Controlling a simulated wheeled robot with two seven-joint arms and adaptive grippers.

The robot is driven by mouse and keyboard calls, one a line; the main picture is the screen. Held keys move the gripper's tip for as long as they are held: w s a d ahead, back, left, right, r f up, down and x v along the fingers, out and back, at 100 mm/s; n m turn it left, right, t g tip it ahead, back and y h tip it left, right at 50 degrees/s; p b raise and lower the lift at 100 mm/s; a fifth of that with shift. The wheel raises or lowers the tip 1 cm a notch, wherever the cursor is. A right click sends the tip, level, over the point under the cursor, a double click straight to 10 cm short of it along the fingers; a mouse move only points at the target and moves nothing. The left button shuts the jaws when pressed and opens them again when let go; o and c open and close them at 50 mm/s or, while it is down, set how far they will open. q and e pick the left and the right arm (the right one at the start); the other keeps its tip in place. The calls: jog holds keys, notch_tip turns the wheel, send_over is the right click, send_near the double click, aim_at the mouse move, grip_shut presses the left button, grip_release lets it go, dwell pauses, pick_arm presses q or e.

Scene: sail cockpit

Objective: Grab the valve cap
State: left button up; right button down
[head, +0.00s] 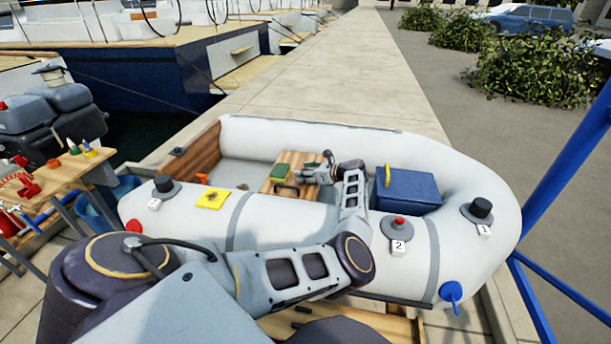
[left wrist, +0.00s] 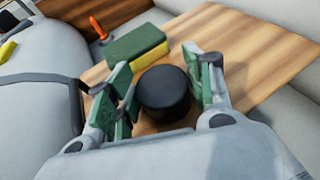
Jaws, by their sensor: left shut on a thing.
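The black round valve cap (left wrist: 163,92) is between the green-padded fingers of my left gripper (left wrist: 164,84) in the left wrist view. The gripper is shut on it, over the wooden seat (left wrist: 245,40). I cannot tell whether the cap touches the seat. In the head view my left gripper (head: 318,170) reaches down at the seat inside the white inflatable boat, and the cap cannot be made out there. On the boat's tube, valve 2 (head: 398,226) shows a red centre without a black cap. Valves 1 (head: 479,210) and 3 (head: 165,186) have black caps. My right gripper is out of view.
A green and yellow sponge (left wrist: 138,46) lies on the seat beside the gripper. A blue box (head: 407,190) stands to its right. A yellow cloth (head: 211,198) lies on the near tube. A tool table (head: 62,176) stands at the left, and a blue post (head: 570,150) at the right.

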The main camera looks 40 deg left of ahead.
pick_arm(q)
jog(key=shift+r, duration=0.1)
